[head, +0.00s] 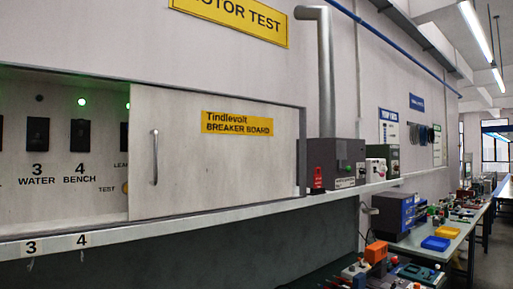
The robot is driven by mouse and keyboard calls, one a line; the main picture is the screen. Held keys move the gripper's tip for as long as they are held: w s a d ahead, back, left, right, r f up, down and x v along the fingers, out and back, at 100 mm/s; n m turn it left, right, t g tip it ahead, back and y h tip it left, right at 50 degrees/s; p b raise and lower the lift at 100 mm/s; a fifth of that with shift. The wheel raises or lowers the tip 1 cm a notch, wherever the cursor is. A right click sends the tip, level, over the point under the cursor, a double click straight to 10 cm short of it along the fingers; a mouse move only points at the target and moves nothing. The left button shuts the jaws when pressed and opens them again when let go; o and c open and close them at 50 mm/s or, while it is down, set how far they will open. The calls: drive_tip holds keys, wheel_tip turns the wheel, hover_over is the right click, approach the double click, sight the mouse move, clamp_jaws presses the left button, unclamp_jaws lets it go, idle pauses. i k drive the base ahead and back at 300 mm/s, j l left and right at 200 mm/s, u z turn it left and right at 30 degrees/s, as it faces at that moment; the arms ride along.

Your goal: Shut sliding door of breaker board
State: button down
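The breaker board's sliding door (205,170) is a pale panel with a yellow label reading "Tindlevolt BREAKER BOARD". It covers the right part of the board opening. A vertical bar handle (155,157) sits near the door's left edge. Left of the door the breaker panel (60,170) is exposed, with dark switches, green lights and the labels "3 WATER" and "4 BENCH". The door's left edge partly covers the column with "LEA..." and "TEST". The opening runs past the left picture edge. My gripper is not in view.
A ledge (130,231) with tags 3 and 4 runs below the board. A grey box with a pipe (326,75) stands right of it. A red device (317,178) sits near the door's right end. Benches with tools and trays (436,243) lie lower right.

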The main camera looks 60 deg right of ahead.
sight(188, 152)
drive_tip(key=z, duration=1.5)
